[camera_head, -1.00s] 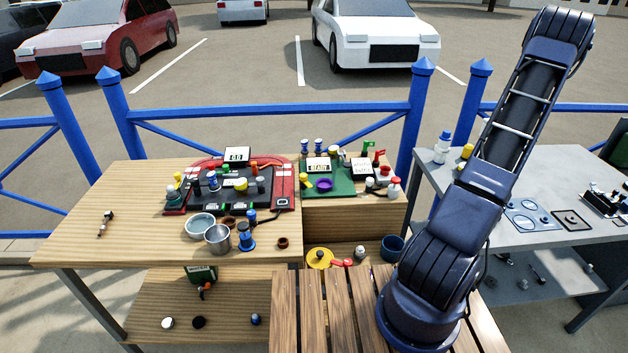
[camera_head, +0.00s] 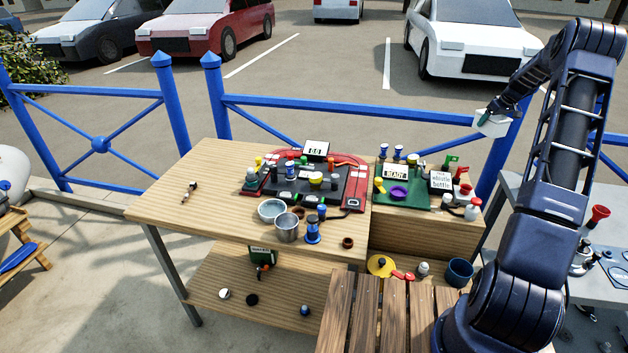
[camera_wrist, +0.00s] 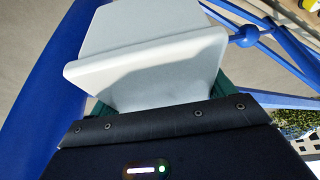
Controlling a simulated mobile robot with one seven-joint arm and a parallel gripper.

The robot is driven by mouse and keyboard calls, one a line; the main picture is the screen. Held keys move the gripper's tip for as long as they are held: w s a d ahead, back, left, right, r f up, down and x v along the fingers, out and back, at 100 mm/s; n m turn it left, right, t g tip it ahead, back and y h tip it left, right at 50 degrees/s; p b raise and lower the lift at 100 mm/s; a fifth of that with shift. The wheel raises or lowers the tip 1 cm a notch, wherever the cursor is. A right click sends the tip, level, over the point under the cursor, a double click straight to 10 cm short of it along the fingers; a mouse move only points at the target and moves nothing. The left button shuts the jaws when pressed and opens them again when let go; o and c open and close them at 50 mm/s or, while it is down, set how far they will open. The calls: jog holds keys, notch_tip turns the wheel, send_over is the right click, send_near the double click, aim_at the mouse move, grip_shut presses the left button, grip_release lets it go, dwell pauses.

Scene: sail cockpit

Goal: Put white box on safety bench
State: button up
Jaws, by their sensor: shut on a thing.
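My gripper (camera_head: 494,110) is shut on the white box (camera_head: 491,125) and holds it in the air, in front of the blue fence and to the upper right of the wooden tables in the head view. In the wrist view the box (camera_wrist: 150,38) fills the space beyond my gripper (camera_wrist: 160,98); its wide rim faces me. Green finger parts show on both sides of the box. No label marks a safety bench; a wooden table (camera_head: 185,215) and a lower wooden stand (camera_head: 425,235) beside it are in view. I cannot tell which is meant.
The table's left part is mostly bare; a red-and-black board (camera_head: 325,185), bowls and small items crowd its right. A green mat (camera_head: 415,201) with signs and bottles covers the stand. A grey table (camera_head: 510,188) is at right, a low wooden bench (camera_head: 30,262) far left.

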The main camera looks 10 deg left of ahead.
jog(key=w+a+r+n+g+y, duration=0.15)
jog(key=a+n, duration=0.25)
jog(key=a, duration=4.1)
jog(key=s+a+r+n, duration=0.1)
jog(key=s+a, duration=0.2)
jog(key=a, duration=0.6)
jog(key=s+a+r+n, duration=0.1)
jog(key=s+a, duration=0.2)
jog(key=a, duration=0.6)
jog(key=s+a+r+n, duration=0.1)
jog(key=s+a, duration=0.3)
jog(key=a, duration=0.5)
jog(key=s+a+r+n+g, duration=0.15)
jog(key=s+a+n, duration=0.35)
jog(key=s+a, duration=2.8)
jog(key=shift+g+y, duration=0.35)
jog(key=shift+g, duration=0.05)
jog(key=f, duration=1.3)
jog(key=w+f, duration=0.1)
jog(key=f, duration=0.5)
jog(key=shift+a+f, duration=0.25)
jog(key=shift+f, duration=0.05)
jog(key=shift+f, duration=0.1)
